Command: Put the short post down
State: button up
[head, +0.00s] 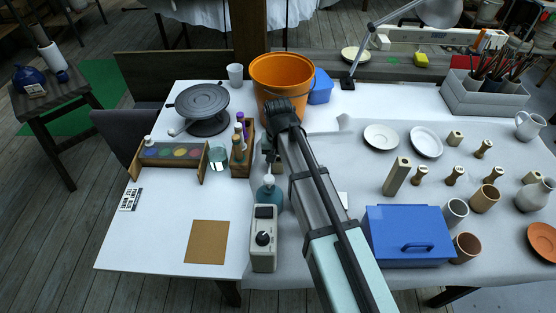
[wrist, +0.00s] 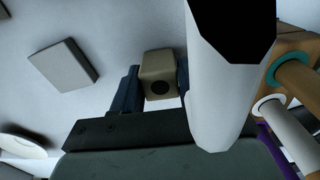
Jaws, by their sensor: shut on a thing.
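In the wrist view, the short post (wrist: 158,66) is a beige squared block with a dark round spot on its end. My gripper (wrist: 155,85) is shut on it, with one dark finger on each side. Pale surface shows around the post; I cannot tell whether its far end touches it. In the head view, my gripper (head: 274,157) is in front of the orange bucket and right of the bottle rack, mostly hidden by my arm. The held post cannot be made out clearly there.
A wooden bottle rack (head: 242,157) stands close left of my gripper, and the orange bucket (head: 283,80) behind. A teal bottle (head: 268,196) and a grey meter box (head: 264,240) stand in front. In the wrist view, a white cylinder (wrist: 222,105) is close right and a flat grey block (wrist: 63,64) lies left.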

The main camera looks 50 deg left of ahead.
aim_at(278, 159)
jog(key=o, duration=1.1)
notch_tip(278, 159, up, 12)
jog(key=shift+r, duration=0.1)
